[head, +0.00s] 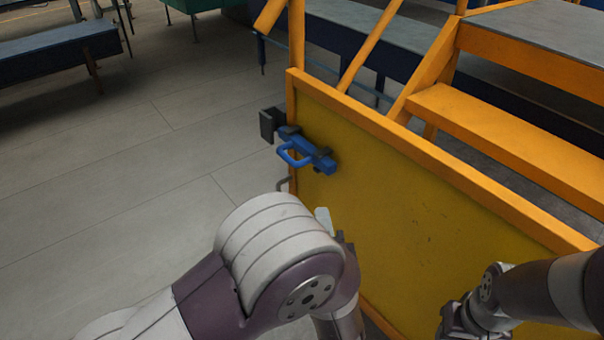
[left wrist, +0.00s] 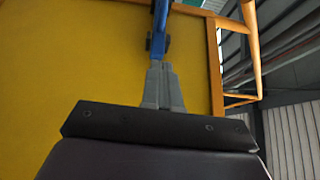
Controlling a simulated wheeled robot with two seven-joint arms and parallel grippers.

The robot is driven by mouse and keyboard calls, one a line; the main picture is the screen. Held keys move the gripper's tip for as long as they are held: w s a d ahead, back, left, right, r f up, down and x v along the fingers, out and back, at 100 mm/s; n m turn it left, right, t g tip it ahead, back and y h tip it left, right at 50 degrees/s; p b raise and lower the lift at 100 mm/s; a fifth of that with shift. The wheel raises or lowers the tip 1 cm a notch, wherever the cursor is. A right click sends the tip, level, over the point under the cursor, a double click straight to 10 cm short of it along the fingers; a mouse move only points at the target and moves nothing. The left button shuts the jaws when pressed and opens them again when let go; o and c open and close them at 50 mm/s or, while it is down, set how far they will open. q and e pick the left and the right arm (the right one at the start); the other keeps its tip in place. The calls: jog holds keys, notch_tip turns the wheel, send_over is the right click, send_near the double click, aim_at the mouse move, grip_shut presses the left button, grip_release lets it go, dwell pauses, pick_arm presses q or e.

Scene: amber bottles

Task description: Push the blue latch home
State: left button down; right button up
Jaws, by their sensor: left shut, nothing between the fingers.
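The blue latch (head: 312,152) with its loop handle is mounted near the upper left corner of the yellow gate panel (head: 400,205). Dark guides sit along its bar, and a dark bracket (head: 267,125) stands at the panel's left edge. I cannot tell whether the bar's end is inside the bracket. My left gripper (head: 322,214) is mostly hidden behind my arm; a pale tip shows below the latch. In the left wrist view its fingers (left wrist: 163,70) are shut and empty, with the blue latch (left wrist: 160,24) just beyond the tips; contact is unclear.
An orange frame (head: 432,160) borders the panel, with orange steps (head: 520,135) behind it on the right. A grey hook-like piece (head: 284,184) sits at the panel's left edge below the latch. My right arm is at lower right. Open floor (head: 130,170) lies left.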

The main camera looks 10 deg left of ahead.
pick_arm(q)
jog(key=b, duration=0.2)
send_near(301, 166)
jog(key=w+d, duration=0.1)
jog(key=w, duration=0.4)
jog(key=a, duration=0.1)
jog(key=w+a+b, duration=0.1)
jog(key=a, duration=0.1)
jog(key=shift+w+a, duration=0.1)
jog(key=shift+w, duration=0.1)
jog(key=shift+r, duration=0.1)
